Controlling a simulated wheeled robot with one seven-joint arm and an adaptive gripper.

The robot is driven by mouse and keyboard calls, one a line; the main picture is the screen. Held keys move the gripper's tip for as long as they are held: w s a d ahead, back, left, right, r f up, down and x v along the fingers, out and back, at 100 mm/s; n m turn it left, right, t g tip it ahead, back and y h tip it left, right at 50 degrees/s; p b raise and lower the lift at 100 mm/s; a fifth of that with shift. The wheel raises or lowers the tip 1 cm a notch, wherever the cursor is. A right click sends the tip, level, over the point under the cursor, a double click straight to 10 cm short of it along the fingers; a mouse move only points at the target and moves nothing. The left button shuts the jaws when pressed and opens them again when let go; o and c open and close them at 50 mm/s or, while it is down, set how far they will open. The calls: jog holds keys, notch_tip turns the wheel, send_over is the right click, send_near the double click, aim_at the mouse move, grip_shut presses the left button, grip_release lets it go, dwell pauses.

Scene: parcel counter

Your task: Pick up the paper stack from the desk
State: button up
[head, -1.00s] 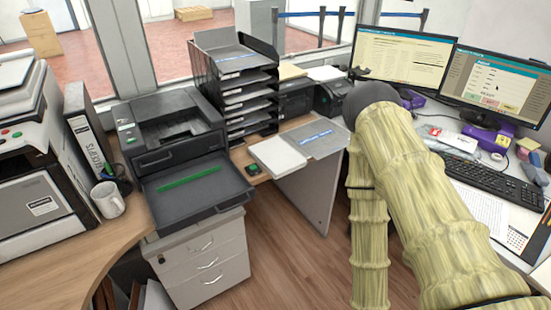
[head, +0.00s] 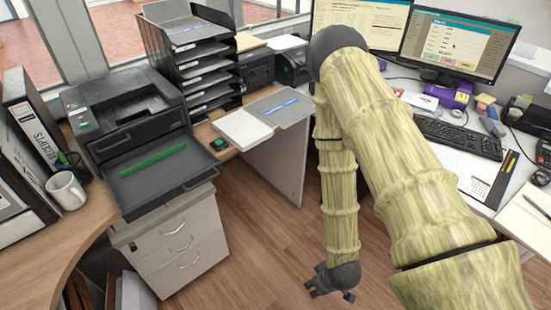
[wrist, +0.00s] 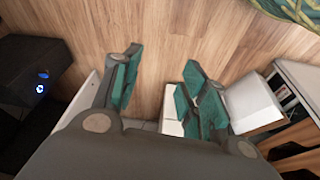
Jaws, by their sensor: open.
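A white paper stack (head: 242,129) lies flat on the desk (head: 205,137) between the letter-tray rack and the monitors, beside a grey sheet or folder (head: 283,107) with a blue-lettered strip. My gripper (head: 330,292) hangs low over the wooden floor in the head view, in front of the desk, well below and apart from the stack. In the wrist view my gripper (wrist: 162,62) is open, its teal-padded fingers spread with only floor between them. I cannot pick out the stack with certainty in the wrist view.
A printer (head: 125,115) with a green strip on its tray stands left above a drawer cabinet (head: 175,240). A black letter-tray rack (head: 205,70) stands behind the stack. A small black box with a green button (head: 217,144) sits by the stack's left edge. Open floor lies below.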

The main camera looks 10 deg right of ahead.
jog(key=w+n+t+b, duration=0.3)
jog(key=w+n, duration=0.1)
jog(key=w, duration=0.7)
jog(key=n+t+y+b, duration=0.75)
jog(key=n+b, duration=0.35)
jog(key=n, duration=0.5)
send_near(259, 141)
jog(key=shift+t, duration=0.45)
jog(key=shift+w+a+f, duration=0.3)
jog(key=shift+w+a, duration=0.05)
jog(key=shift+w, duration=0.25)
jog(key=shift+w+a+f, duration=0.25)
jog(key=shift+w+a, duration=0.15)
jog(key=shift+w, duration=0.15)
jog(key=shift+w+a+f, duration=0.3)
jog(key=shift+w+a, duration=0.05)
jog(key=shift+w, duration=0.25)
jog(key=shift+r+b+x, duration=0.15)
jog(key=shift+x, duration=1.3)
jog(key=shift+r+b+x, duration=0.15)
jog(key=shift+r+x, duration=0.05)
jog(key=shift+x, duration=1.3)
grip_shut()
